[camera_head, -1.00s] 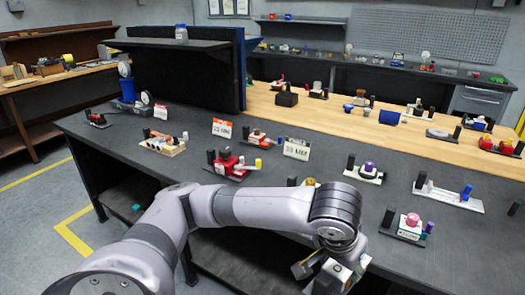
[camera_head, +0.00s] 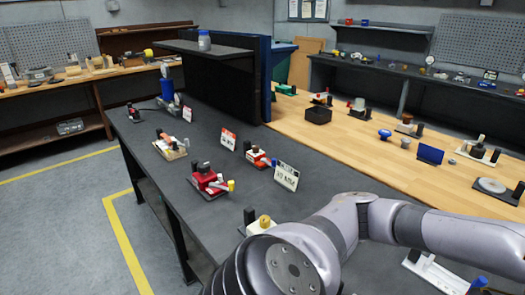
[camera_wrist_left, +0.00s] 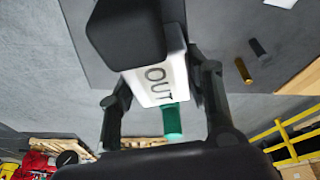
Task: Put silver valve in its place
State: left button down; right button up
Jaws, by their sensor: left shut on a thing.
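My left gripper (camera_wrist_left: 163,108) is shut on a white block marked OUT (camera_wrist_left: 157,82) in the left wrist view. A black rounded part and a green cylinder (camera_wrist_left: 172,122) show with this block, and it sits between the two dark fingers, clear of the bench. I cannot tell whether it is the silver valve; no silver part of it shows. My right gripper is in neither view. A round silver-grey disc part (camera_head: 491,186) lies on a dark base at the right.
The dark bench (camera_head: 225,240) carries a red valve unit (camera_head: 209,181), a white unit with a yellow knob (camera_head: 262,224), an orange-topped unit (camera_head: 170,146) and upright sign cards (camera_head: 286,176). A wooden bench top (camera_head: 345,140) adjoins it. Floor at left is open.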

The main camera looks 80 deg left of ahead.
pick_arm(q)
jog(key=r+m, duration=0.1)
jog(key=d+r+m, duration=0.1)
jog(key=r+m, duration=0.1)
jog(key=shift+w+d+r+g+h+p, duration=0.25)
jog(key=shift+w+d+g+h+p, duration=0.05)
jog(key=shift+d+g+h+p, duration=0.1)
jog(key=shift+s+d+r+m, duration=0.2)
jog(key=shift+s+r+m, duration=0.2)
jog(key=shift+r+m, duration=0.15)
jog(key=shift+s, duration=0.15)
jog(key=shift+f, duration=0.3)
notch_tip(320, 180, down, 6)
jog(key=shift+r, duration=0.25)
jog(key=shift+w+f+p, duration=0.2)
jog(key=shift+f+p, duration=0.35)
jog(key=shift+f, duration=6.55)
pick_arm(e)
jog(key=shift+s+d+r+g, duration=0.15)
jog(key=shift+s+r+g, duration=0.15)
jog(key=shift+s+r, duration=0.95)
pick_arm(q)
jog(key=shift+f, duration=0.1)
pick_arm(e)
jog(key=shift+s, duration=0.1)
pick_arm(q)
jog(key=c, duration=0.8)
grip_release()
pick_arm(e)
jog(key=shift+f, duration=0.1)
